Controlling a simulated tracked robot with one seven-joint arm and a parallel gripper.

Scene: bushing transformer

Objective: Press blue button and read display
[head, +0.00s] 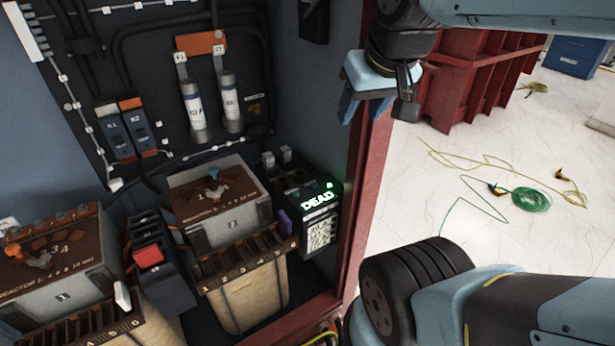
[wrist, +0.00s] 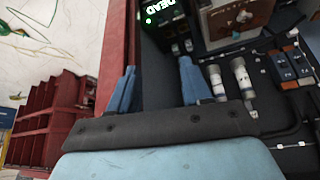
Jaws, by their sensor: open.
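A black box with a lit display (head: 318,201) reading "DEAD" stands at the right of the cabinet, with a small green light on top. Its display shows rotated at the top of the wrist view (wrist: 166,5). A purple-blue piece (head: 285,222) sits at the box's left side; I cannot tell whether it is the blue button. My gripper (head: 366,112) is open and empty near the red door-frame post, above and right of the box. Its two blue fingers are spread apart in the wrist view (wrist: 158,86), with nothing between them.
The red post (head: 367,215) edges the cabinet. Inside are transformer blocks (head: 225,215), a red button (head: 148,256), fuses (head: 193,112) and switches (head: 122,130). A red ribbed crate (head: 470,90) stands outside. Cables (head: 530,199) lie on the open pale floor.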

